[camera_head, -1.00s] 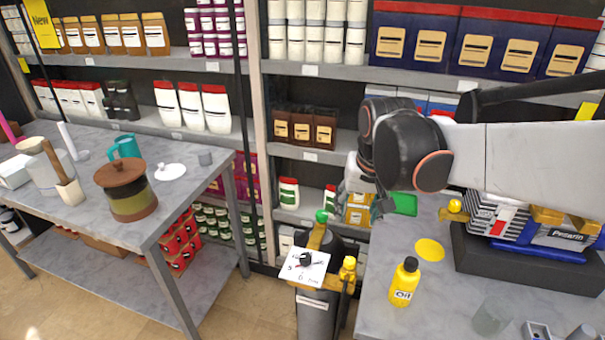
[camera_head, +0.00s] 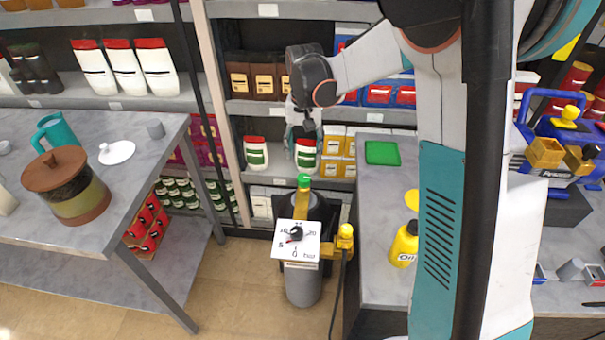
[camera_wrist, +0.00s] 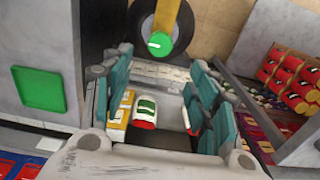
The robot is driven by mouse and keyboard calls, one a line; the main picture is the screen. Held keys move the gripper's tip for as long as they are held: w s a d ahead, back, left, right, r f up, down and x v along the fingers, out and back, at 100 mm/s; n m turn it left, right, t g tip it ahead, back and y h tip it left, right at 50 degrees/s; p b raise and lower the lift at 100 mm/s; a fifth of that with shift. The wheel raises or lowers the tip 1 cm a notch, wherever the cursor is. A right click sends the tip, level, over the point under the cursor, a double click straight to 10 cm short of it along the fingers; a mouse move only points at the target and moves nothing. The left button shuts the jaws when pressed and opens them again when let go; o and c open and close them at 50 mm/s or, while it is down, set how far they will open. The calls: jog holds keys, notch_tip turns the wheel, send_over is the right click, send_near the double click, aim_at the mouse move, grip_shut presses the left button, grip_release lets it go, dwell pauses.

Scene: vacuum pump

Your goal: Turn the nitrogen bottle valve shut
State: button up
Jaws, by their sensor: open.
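The nitrogen bottle (camera_head: 303,283) is a grey cylinder standing on the floor between the two tables. Its valve has a green knob (camera_head: 304,181) on a yellow stem at the top. The green knob also shows in the wrist view (camera_wrist: 159,43), with a white mark on it, just beyond my fingers. A white gauge plate (camera_head: 296,240) with a black dial sits on the front of the bottle. My gripper (camera_head: 303,130) is above and behind the green knob, apart from it. In the wrist view its teal-padded fingers (camera_wrist: 160,95) are spread with nothing held between them.
A yellow fitting (camera_head: 345,238) with a hose stands right of the gauge. The right table (camera_head: 380,220) holds a yellow oil bottle (camera_head: 404,245) and a green pad (camera_head: 382,153). The left table (camera_head: 130,205) and stocked shelves (camera_head: 290,107) border the bottle.

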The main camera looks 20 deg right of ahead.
aim_at(304, 177)
notch_tip(304, 177, down, 11)
jog(key=b, duration=0.3)
jog(key=c, duration=1.1)
